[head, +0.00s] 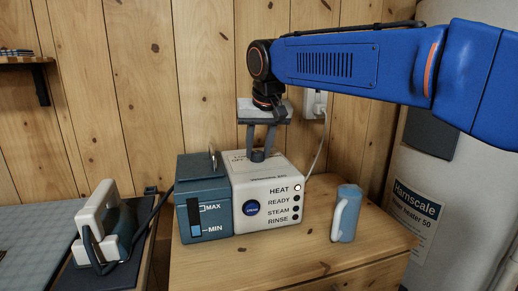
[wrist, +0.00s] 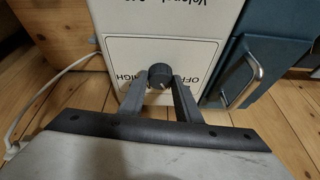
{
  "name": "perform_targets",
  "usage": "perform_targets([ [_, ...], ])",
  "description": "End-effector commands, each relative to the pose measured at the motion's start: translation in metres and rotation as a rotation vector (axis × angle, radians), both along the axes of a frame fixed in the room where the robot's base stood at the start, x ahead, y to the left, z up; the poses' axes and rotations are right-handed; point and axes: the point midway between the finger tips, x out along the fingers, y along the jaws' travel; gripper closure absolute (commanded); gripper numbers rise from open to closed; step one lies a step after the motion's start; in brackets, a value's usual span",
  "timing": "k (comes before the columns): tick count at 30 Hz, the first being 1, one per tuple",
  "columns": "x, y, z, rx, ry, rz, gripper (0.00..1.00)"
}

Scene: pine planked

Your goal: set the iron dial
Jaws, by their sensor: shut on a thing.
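The iron station stands on the wooden cabinet: a white housing (head: 265,175) joined to a blue-grey water tank (head: 203,205). Its dark round dial (wrist: 160,76) is on the white top face. My gripper (head: 258,153) points down from above and is shut on the dial, one finger on each side; the wrist view also shows my gripper (wrist: 160,85) there. A pale mark shows on the dial, but its exact setting is hard to read. OFF and HIGH lettering shows beside it, partly covered by the fingers. The HEAT lamp (head: 297,187) is lit; READY, STEAM and RINSE look dark.
A pale iron (head: 102,225) rests at the left on a board. A cord runs to a wall outlet (head: 316,103). A white water heater (head: 425,185) stands right.

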Motion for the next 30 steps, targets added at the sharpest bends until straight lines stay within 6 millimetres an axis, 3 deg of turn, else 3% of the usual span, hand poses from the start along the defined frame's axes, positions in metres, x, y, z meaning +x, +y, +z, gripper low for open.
perform_targets([
  [9,-0.0004,0.0016,0.0006,0.002,-0.001,-0.098,0.92],
  [23,-0.0003,0.0015,0.0005,0.002,-0.001,-0.111,0.92],
  [24,-0.0003,0.0015,0.0005,0.002,0.000,-0.111,0.63],
  [25,-0.0003,0.0014,0.0004,0.002,0.000,-0.111,0.55],
  [26,-0.0003,0.0014,0.0004,0.002,0.000,-0.111,0.51],
  [30,-0.0003,0.0012,0.0002,0.001,0.000,-0.111,0.51],
])
